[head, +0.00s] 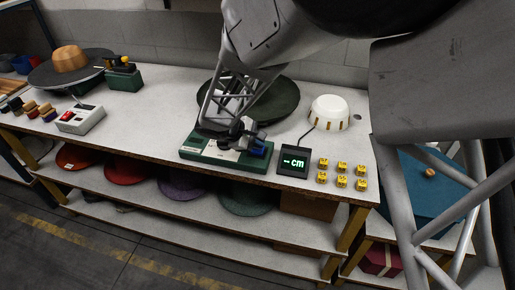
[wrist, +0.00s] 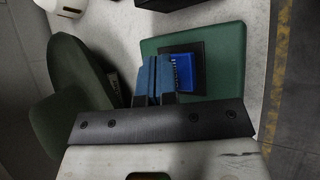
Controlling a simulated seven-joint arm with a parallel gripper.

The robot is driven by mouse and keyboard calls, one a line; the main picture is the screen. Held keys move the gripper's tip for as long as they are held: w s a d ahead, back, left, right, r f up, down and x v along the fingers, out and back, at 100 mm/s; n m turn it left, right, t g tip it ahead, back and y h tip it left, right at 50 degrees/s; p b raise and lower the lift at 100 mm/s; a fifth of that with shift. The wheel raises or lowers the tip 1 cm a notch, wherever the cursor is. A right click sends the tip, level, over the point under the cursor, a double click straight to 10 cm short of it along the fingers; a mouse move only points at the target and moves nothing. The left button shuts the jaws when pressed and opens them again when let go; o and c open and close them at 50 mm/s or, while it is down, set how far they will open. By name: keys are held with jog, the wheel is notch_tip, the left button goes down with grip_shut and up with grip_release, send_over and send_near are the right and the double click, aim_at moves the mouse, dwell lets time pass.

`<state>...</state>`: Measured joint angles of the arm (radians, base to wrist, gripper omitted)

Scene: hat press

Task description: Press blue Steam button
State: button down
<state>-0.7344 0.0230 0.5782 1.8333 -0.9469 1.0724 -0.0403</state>
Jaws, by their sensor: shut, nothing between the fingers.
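The blue Steam button (wrist: 185,72) sits in a dark square frame on a green control box (wrist: 223,60). In the head view the blue button (head: 258,150) is at the right end of the green box (head: 212,157), partly covered by my gripper. My gripper (head: 243,143) is over the box, just left of the button. In the wrist view my gripper's (wrist: 153,65) two blue-padded fingers are together and empty, right beside the button's left edge. They hide part of the dark frame. I cannot tell whether the fingertips touch the box.
A small display reading "cm" (head: 293,162) and several yellow blocks (head: 342,173) are right of the box. A white dome (head: 328,112) and a large dark green disc (head: 282,102) stand behind. A grey box with a red button (head: 80,119) is far left on the table.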

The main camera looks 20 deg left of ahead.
aim_at(257, 149)
jog(key=shift+f, duration=0.5)
dwell(0.7)
jog(key=shift+r, duration=0.95)
jog(key=shift+r, duration=0.1)
jog(key=shift+r, duration=2.4)
